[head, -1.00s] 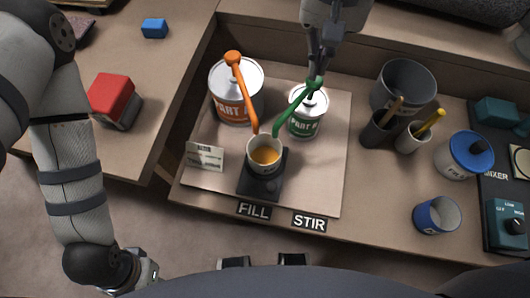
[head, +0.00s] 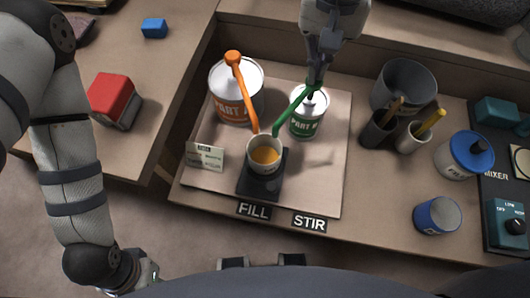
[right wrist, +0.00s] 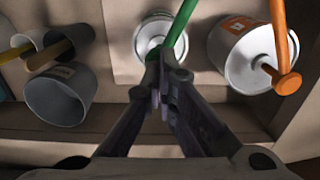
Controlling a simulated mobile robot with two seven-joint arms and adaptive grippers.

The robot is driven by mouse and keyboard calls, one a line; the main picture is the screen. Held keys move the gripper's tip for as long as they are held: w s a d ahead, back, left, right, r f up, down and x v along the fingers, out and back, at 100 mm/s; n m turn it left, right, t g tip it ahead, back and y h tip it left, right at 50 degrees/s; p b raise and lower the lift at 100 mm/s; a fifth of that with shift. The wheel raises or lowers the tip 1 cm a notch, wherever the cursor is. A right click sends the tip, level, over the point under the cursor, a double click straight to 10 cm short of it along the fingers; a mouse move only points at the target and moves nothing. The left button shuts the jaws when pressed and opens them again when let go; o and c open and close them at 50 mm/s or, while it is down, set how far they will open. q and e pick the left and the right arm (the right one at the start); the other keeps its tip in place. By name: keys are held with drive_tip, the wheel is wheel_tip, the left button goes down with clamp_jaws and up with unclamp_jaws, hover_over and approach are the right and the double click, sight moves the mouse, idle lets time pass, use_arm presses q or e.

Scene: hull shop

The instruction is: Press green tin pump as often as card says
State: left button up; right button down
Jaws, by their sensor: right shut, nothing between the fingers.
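The green-labelled tin (head: 309,118) stands on the light board, with a green pump spout (head: 291,108) slanting down-left over the cup. My right gripper (head: 315,80) is shut and empty, at the top of the green pump, and hides its head; I cannot tell whether it touches. In the right wrist view the shut fingers (right wrist: 163,85) are close to the green spout (right wrist: 183,32) and the tin lid (right wrist: 150,36). The cup (head: 265,165) holds orange-yellow liquid on a black stand. The card (head: 204,157) is too small to read. My left gripper (head: 146,275) is low at the left, its fingers unclear.
An orange tin (head: 235,104) with an orange pump stands left of the green tin. To the right are a grey bucket (head: 403,86), stick holders (head: 378,130), a blue-lidded tub (head: 463,155) and a mixer (head: 507,225). A red-topped block (head: 114,98) sits on the left bench.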

drive_tip(key=shift+f, duration=1.15)
use_arm(q)
drive_tip(key=shift+s+f, duration=0.1)
use_arm(e)
drive_tip(key=shift+r+p, duration=0.85)
drive_tip(key=shift+r, duration=0.95)
use_arm(q)
drive_tip(key=shift+w+r+t, duration=0.5)
drive_tip(key=shift+w+r, duration=0.7)
use_arm(e)
drive_tip(key=shift+f, duration=0.2)
drive_tip(key=shift+f, duration=1.65)
drive_tip(key=shift+r+p, duration=0.55)
drive_tip(key=shift+r, duration=1.25)
use_arm(q)
drive_tip(key=shift+w+r+t, duration=0.3)
drive_tip(key=shift+w+r, duration=0.4)
drive_tip(key=shift+w, duration=0.1)
